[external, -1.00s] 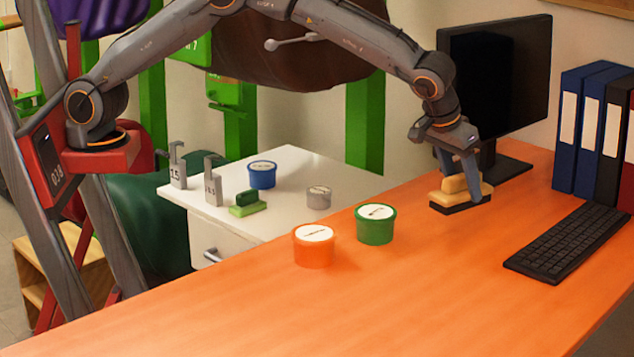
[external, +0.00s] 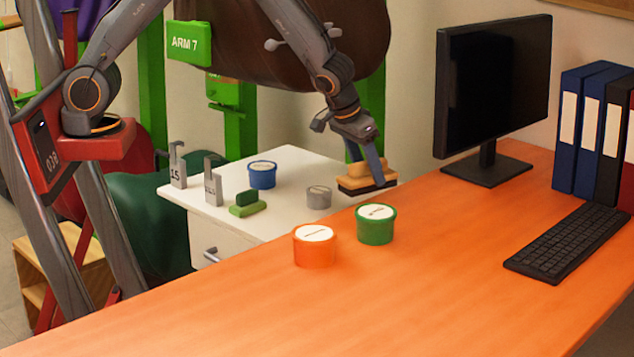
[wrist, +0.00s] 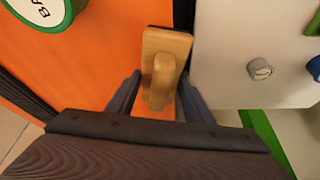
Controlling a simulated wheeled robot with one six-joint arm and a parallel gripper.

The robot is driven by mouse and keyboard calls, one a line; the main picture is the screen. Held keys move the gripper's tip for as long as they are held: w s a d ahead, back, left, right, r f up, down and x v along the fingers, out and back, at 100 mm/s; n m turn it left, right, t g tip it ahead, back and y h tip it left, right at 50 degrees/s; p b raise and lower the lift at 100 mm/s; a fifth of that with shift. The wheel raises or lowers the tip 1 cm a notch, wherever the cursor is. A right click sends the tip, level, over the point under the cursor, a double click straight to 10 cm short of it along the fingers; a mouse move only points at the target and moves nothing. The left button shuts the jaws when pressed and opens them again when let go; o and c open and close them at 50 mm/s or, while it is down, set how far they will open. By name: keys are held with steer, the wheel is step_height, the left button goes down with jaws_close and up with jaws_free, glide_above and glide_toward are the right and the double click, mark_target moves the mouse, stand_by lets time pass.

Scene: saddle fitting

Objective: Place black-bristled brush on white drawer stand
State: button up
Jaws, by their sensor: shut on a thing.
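The black-bristled brush (external: 355,183) has a tan wooden body and handle with dark bristles underneath. My gripper (external: 372,172) is shut on its handle and holds it bristles down. In the external view it appears above the boundary between the orange desk and the white drawer stand (external: 285,165), near the stand's right end. In the wrist view the brush (wrist: 168,45) is between my gripper's fingers (wrist: 160,95), over the desk's edge, with the stand top (wrist: 225,60) just to its right.
Orange (external: 314,248) and green (external: 376,226) tubs stand on the desk (external: 440,280). The stand's right part looks clear.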

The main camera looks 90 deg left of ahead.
steer(key=s+a+f, duration=0.1)
steer(key=s+a, duration=0.2)
steer(key=s, duration=0.2)
steer(key=n+y+b, duration=0.1)
steer(key=n+b, duration=0.2)
steer(key=b, duration=1.2)
glide_above(290, 225)
steer(key=s+d, duration=0.1)
steer(key=shift+f, duration=3.8)
steer(key=shift+g, duration=0.3)
steer(key=f+b, duration=0.4)
steer(key=f, duration=0.1)
steer(key=f+b, duration=0.4)
steer(key=f, duration=0.1)
steer(key=shift+s+d, duration=0.15)
steer(key=shift+s, duration=0.05)
steer(key=shift+f, duration=0.1)
steer(key=o, duration=0.7)
steer(key=shift+f, duration=0.1)
steer(key=o, duration=0.4)
steer(key=shift+o, duration=0.2)
